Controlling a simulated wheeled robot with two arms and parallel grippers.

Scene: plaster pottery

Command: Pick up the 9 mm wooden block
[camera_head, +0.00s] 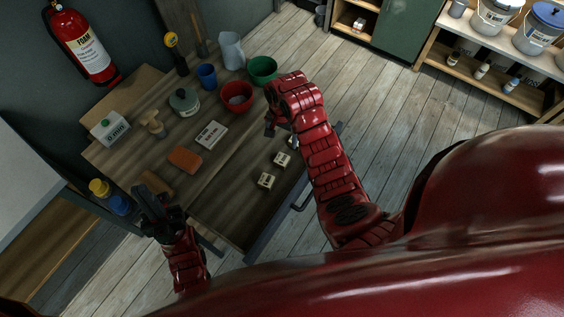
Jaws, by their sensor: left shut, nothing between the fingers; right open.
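Small pale wooden blocks with dark markings lie on the table near its right edge. One block (266,181) is nearest me, a second block (281,159) is beyond it, and a third (293,143) is partly hidden by my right arm. The markings are too small to read, so I cannot tell which is the 9 mm block. My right gripper (271,127) is open above the table, just beyond the blocks, partly hidden by its own wrist. My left gripper (143,194) is shut and empty at the table's near left edge, well left of the blocks.
The wooden table (215,205) is bare at its near middle. An orange-brown block (185,160), a white card (211,135), a red bowl (237,96), a green bowl (262,70) and a grey lidded pot (184,102) stand farther back. A blue-and-yellow bottle (112,198) is near my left gripper.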

